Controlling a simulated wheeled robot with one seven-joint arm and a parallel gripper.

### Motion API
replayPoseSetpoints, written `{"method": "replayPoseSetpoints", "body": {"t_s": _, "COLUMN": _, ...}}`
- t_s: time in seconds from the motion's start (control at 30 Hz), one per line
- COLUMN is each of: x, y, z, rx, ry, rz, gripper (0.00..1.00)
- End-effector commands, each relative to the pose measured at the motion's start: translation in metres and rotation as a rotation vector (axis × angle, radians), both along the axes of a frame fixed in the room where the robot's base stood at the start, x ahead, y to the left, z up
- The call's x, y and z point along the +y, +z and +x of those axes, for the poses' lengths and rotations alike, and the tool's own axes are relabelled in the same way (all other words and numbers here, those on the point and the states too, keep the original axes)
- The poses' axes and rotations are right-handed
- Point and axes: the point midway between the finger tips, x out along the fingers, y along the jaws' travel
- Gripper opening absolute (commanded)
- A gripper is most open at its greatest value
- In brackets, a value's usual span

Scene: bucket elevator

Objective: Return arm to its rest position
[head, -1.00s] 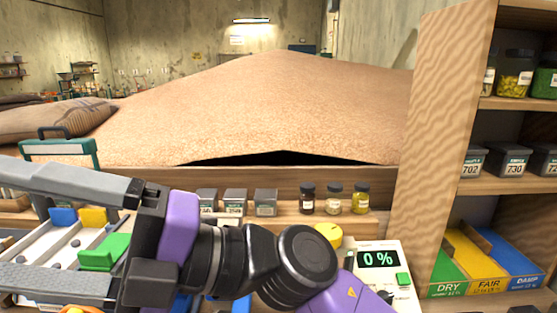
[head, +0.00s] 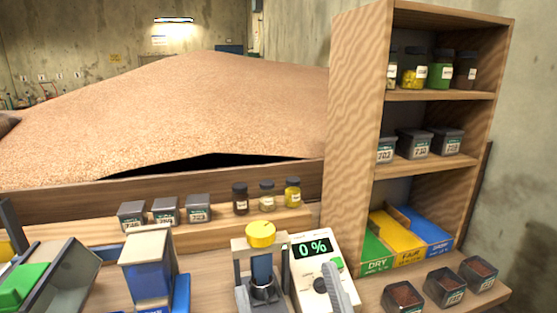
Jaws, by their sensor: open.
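A pale grey bar with a rounded end rises from the bottom edge in front of the meter. It looks like one finger of my gripper (head: 339,288). No other finger shows against it, and nothing is held by it that I can see. The rest of my gripper and arm is out of the picture.
The meter (head: 313,247) reads 0 %. Beside it stands a device with a yellow knob (head: 261,233). Sample tins (head: 165,211) and small jars (head: 266,195) line the ledge. A wooden shelf (head: 352,120) stands right, with open tins (head: 443,287) in front.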

Motion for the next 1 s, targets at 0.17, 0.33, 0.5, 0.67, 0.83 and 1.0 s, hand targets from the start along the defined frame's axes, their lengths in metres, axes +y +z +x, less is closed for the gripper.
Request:
{"method": "replayPoseSetpoints", "body": {"t_s": 0.17, "x": -0.047, "y": -0.066, "z": -0.017, "rx": 0.218, "ry": -0.088, "rz": 0.021, "gripper": 0.83}}
{"method": "replayPoseSetpoints", "body": {"t_s": 0.33, "x": -0.086, "y": -0.121, "z": -0.047, "rx": 0.408, "ry": -0.160, "rz": 0.019, "gripper": 0.83}}
{"method": "replayPoseSetpoints", "body": {"t_s": 0.5, "x": -0.121, "y": -0.169, "z": -0.089, "rx": 0.589, "ry": -0.220, "rz": 0.003, "gripper": 0.83}}
{"method": "replayPoseSetpoints", "body": {"t_s": 0.67, "x": -0.151, "y": -0.205, "z": -0.136, "rx": 0.746, "ry": -0.269, "rz": -0.026, "gripper": 0.83}}
{"method": "replayPoseSetpoints", "body": {"t_s": 0.83, "x": -0.175, "y": -0.233, "z": -0.188, "rx": 0.895, "ry": -0.308, "rz": -0.084, "gripper": 0.83}}
{"method": "replayPoseSetpoints", "body": {"t_s": 1.0, "x": -0.187, "y": -0.255, "z": -0.230, "rx": 1.013, "ry": -0.324, "rz": -0.139, "gripper": 0.83}}
